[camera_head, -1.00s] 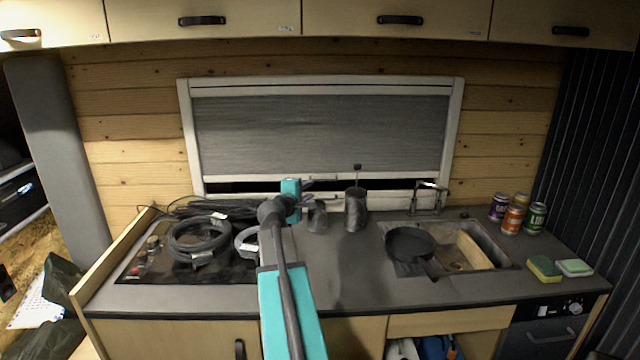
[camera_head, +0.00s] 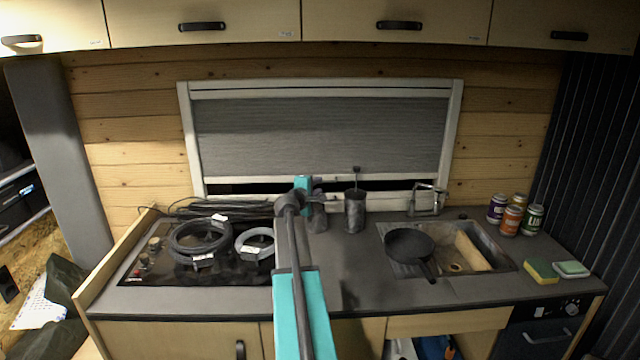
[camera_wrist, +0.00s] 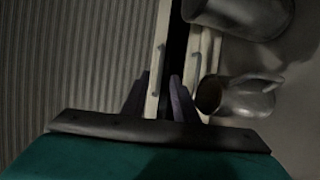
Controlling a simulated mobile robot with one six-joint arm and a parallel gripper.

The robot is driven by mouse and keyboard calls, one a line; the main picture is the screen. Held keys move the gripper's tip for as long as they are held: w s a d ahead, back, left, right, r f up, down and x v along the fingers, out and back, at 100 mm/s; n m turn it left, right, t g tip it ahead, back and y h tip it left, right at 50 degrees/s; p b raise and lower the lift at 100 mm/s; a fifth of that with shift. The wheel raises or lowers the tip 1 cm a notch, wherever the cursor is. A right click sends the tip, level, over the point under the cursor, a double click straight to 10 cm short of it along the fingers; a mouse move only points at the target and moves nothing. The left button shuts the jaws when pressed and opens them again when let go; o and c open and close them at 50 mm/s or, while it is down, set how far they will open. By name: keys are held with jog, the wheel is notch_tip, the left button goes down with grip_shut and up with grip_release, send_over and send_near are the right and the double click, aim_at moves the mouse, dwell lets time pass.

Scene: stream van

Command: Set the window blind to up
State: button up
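The window blind (camera_head: 320,135) is a grey pleated sheet in a white frame, drawn down over most of the window. Its pale bottom rail (camera_head: 390,177) hangs just above a narrow dark gap at the window's lower edge. The blind fills the left of the wrist view (camera_wrist: 75,70), where the rail (camera_wrist: 160,60) runs steeply up the picture. My gripper (camera_head: 316,184) is in front of the rail's middle, and the arm hides part of the rail. In the wrist view its dark fingers (camera_wrist: 160,85) stand apart on either side of the rail. I cannot tell whether they touch it.
A dark mug (camera_head: 355,210) and a small jug (camera_head: 318,218) stand on the counter close to my gripper. Coiled hoses (camera_head: 200,240) lie on the hob at left. A pan (camera_head: 409,246) sits over the sink at right. Cans (camera_head: 512,220) stand farther right.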

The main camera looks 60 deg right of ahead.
aim_at(323, 182)
jog(key=shift+p+x, duration=0.5)
jog(key=shift+x, duration=1.8)
grip_shut()
jog(key=shift+f, duration=0.1)
